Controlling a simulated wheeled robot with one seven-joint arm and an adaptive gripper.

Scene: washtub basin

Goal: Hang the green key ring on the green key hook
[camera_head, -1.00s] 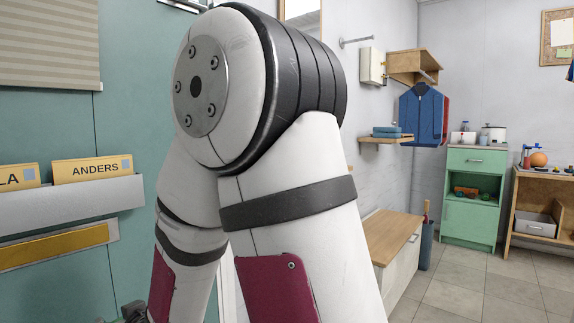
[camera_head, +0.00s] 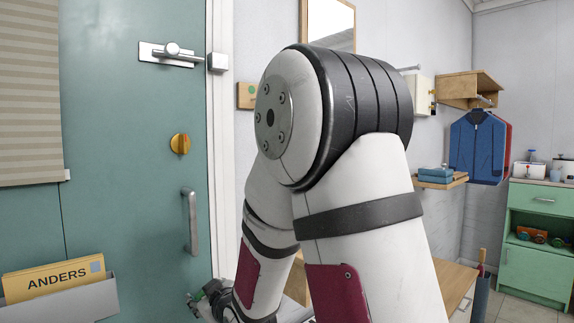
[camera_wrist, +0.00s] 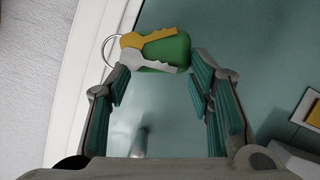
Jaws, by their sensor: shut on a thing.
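The green key ring shows in the wrist view as a green tag (camera_wrist: 176,54) with a gold key, a silver key and a metal ring at its left. My gripper (camera_wrist: 158,72) has its teal-padded fingers on either side of the tag and is shut on it. In the head view my gripper (camera_head: 222,300) is low, in front of the door's right edge, partly hidden by my arm. A small bit of green shows at its left. I cannot make out a green key hook in either view.
The teal door (camera_head: 120,150) has a bolt (camera_head: 170,54), an orange knob (camera_head: 180,143) and a handle (camera_head: 190,220). A small wooden plate (camera_head: 246,95) is on the wall beside the frame. A bench (camera_head: 455,285), shelf and blue coat (camera_head: 477,145) are at right. My arm blocks the middle.

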